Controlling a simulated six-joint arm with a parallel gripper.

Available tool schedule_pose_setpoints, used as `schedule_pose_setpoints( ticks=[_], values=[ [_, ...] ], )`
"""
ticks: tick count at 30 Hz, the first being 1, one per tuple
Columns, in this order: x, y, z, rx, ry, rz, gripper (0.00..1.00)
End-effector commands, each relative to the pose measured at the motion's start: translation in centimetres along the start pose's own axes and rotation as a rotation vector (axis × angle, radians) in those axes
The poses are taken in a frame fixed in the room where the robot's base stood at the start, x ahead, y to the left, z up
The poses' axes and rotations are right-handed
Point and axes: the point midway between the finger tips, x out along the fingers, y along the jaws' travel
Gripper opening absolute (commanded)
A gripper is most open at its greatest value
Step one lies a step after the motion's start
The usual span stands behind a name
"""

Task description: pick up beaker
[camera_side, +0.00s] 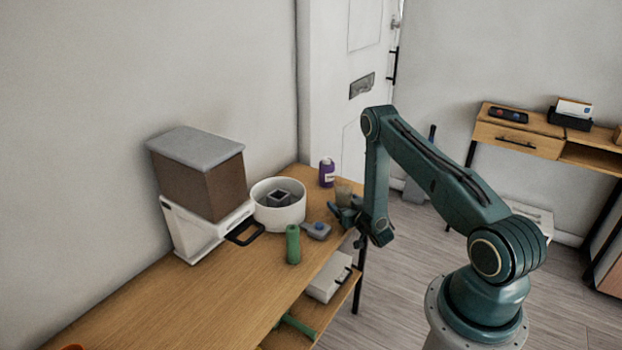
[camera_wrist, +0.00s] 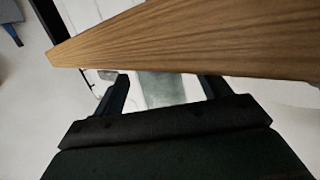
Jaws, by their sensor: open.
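A small see-through, brownish beaker (camera_side: 343,193) stands near the far right end of the wooden table in the side view, partly hidden by my gripper (camera_side: 345,213). My gripper is open and low beside the beaker at the table's right edge. In the wrist view, the two dark fingers (camera_wrist: 166,82) are spread apart. A pale grey-green, glassy shape (camera_wrist: 158,90) shows between them; it may be the beaker. I cannot tell whether either finger touches it.
On the wooden table (camera_side: 190,290) stand a purple can (camera_side: 327,173), a white round pot (camera_side: 278,216), a green cylinder (camera_side: 293,244), a grey-blue item (camera_side: 316,231) and a white-and-brown machine (camera_side: 200,190). The table's front left is mostly clear.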

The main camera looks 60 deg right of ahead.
Motion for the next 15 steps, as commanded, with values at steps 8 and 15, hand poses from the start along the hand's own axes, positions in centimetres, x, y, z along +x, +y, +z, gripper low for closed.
schedule_pose_setpoints(
  ticks=[8, 15],
  values=[
    [-0.03, 0.01, 0.01, 0.0, 0.0, 0.0, 0.76],
    [-0.04, 0.01, 0.0, 0.0, 0.0, 0.0, 0.38]
  ],
)
